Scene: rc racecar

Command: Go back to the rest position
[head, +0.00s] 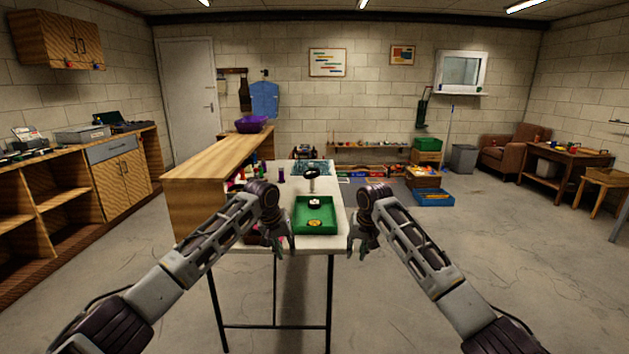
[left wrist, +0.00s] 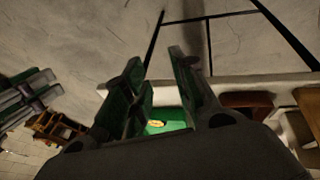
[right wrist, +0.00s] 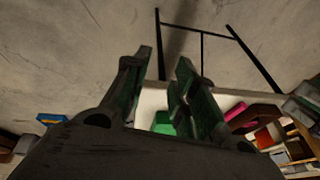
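My left gripper (head: 283,246) hangs at the left side of the white table, just left of the green tray (head: 300,229). In the left wrist view its fingers (left wrist: 154,62) stand apart with nothing between them. My right gripper (head: 355,246) hangs at the table's right edge, right of the tray. In the right wrist view its fingers (right wrist: 165,56) are also apart and empty. A dark round thing with a white top (head: 314,203) and a yellow round piece (head: 315,223) lie in the tray.
The white table (head: 336,188) stands in front of me on thin dark legs. A small stand with a dark ring (head: 311,175) and a purple piece (head: 281,175) are behind the tray. A wooden counter (head: 205,178) adjoins at left. Floor (head: 480,230) at right is open.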

